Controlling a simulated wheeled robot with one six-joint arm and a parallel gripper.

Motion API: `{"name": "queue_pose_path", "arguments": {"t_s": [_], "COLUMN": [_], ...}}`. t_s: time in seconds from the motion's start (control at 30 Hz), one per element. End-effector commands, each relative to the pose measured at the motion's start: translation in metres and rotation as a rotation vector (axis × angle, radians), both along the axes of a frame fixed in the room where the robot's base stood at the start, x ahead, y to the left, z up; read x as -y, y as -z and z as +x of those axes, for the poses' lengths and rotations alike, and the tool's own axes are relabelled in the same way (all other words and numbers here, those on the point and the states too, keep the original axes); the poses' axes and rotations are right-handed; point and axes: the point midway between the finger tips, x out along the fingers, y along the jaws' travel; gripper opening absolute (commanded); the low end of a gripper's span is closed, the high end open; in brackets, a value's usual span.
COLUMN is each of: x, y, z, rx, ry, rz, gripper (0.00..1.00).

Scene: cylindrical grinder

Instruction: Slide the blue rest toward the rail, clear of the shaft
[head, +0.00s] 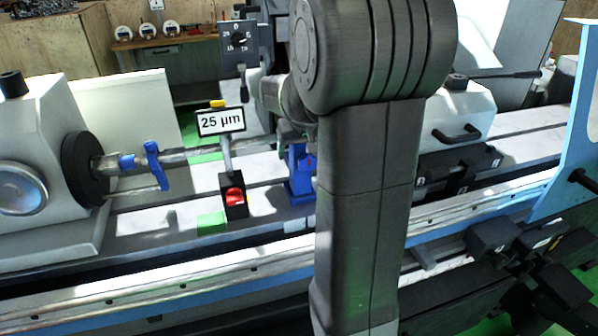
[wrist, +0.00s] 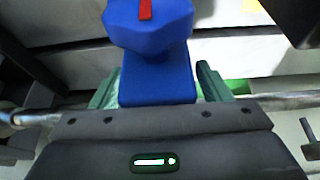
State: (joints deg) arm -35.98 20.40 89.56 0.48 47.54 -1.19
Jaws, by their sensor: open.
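The blue rest (head: 301,182) stands on the machine bed beside the shaft (head: 205,152), partly hidden by my arm in the head view. In the wrist view the blue rest (wrist: 157,70) rises between the two green fingers of my gripper (wrist: 158,84), with a red mark on its top. The fingers are open, one on each side of it; I cannot tell whether they touch it. The shaft (wrist: 288,101) passes behind my gripper's body, so its contact with the rest is hidden. The rail (head: 190,286), pale with a blue front edge, runs along the front.
A 25 µm sign (head: 221,122) stands on a black base with a red knob (head: 234,196), left of the rest. A blue clamp (head: 152,166) sits on the shaft near the chuck (head: 82,169). A dial box (head: 240,42) is close to my arm. Bare bed lies before the rest.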

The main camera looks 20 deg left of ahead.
Motion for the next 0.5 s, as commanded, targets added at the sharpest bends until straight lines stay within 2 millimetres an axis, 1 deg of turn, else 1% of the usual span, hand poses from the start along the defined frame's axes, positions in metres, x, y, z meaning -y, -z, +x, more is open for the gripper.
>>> {"name": "queue_pose_path", "arguments": {"t_s": [0.07,0.1,0.17,0.3,0.33,0.37,0.5], "x": [0.0,0.0,0.0,0.0,0.0,0.0,0.0004], "y": [-0.0002,-0.0002,-0.0002,-0.0002,-0.0002,-0.0002,-0.0002], "z": [0.0,0.0,0.0,-0.0001,-0.0001,-0.0001,-0.0005], "rx": [0.0,0.0,0.0,0.0,0.0,0.0,0.0], "ry": [0.0,0.0,0.0,0.0,0.0,0.0,0.0], "rz": [0.0,0.0,0.0,0.0,0.0,0.0,0.0], "gripper": [0.71,0.67,0.55,0.28,0.22,0.18,0.18]}}
